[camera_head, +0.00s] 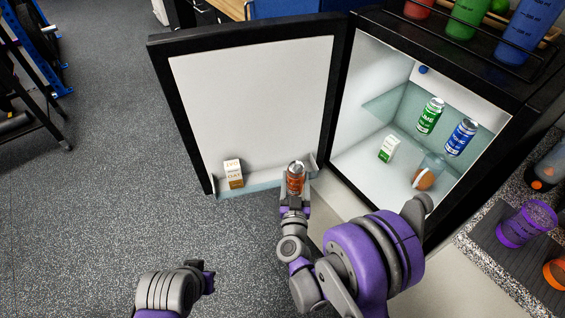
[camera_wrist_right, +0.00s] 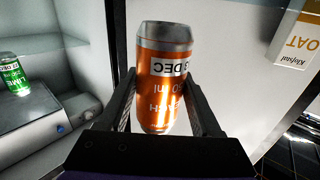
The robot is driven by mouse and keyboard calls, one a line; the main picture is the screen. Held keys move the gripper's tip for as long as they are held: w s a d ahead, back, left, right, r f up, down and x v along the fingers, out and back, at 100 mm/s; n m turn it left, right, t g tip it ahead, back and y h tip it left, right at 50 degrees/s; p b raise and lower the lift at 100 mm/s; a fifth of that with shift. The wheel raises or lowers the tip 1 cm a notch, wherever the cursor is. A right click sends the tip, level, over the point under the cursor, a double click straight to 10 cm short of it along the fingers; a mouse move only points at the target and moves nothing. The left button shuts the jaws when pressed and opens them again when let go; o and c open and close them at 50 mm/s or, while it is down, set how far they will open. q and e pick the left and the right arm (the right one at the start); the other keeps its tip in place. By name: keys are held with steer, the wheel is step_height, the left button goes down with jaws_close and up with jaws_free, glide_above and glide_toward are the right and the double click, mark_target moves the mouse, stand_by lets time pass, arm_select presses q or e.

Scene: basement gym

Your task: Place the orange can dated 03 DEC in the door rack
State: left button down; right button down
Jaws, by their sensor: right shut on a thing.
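The orange can (camera_head: 296,180) is at the right end of the open fridge door's rack (camera_head: 262,184), in front of the door's inner face. In the right wrist view the orange can (camera_wrist_right: 165,85) shows part of a date, "3 DEC", upside down. My right gripper (camera_head: 295,193) is shut on it, with one finger on each side of the can in the right wrist view (camera_wrist_right: 165,108). I cannot tell whether the can's base touches the rack floor. My left gripper (camera_head: 208,280) is low over the floor, away from the fridge, mostly hidden by its own arm.
An oat carton (camera_head: 233,173) stands in the rack's left part, with free room between it and the can. Inside the fridge are a green can (camera_head: 430,115), a blue can (camera_head: 460,137), a small carton (camera_head: 389,149) and a container with orange contents (camera_head: 427,176).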

steer(key=w+a, duration=0.1)
steer(key=w, duration=0.3)
steer(key=w+a, duration=0.1)
steer(key=w, duration=0.2)
steer(key=w+a, duration=0.1)
steer(key=w, duration=0.3)
steer(key=shift+w+a+f, duration=0.1)
steer(key=shift+w+a, duration=0.05)
steer(key=shift+w, duration=0.2)
step_height(320, 180, down, 2)
steer(key=shift+s+f, duration=0.15)
steer(key=shift+f, duration=0.1)
steer(key=shift+w+f+b, duration=0.2)
steer(key=shift+f+b, duration=0.2)
steer(key=shift+f, duration=1.85)
steer(key=shift+f, duration=0.2)
steer(key=shift+c, duration=0.4)
jaws_free()
steer(key=shift+r, duration=0.1)
steer(key=shift+r, duration=0.1)
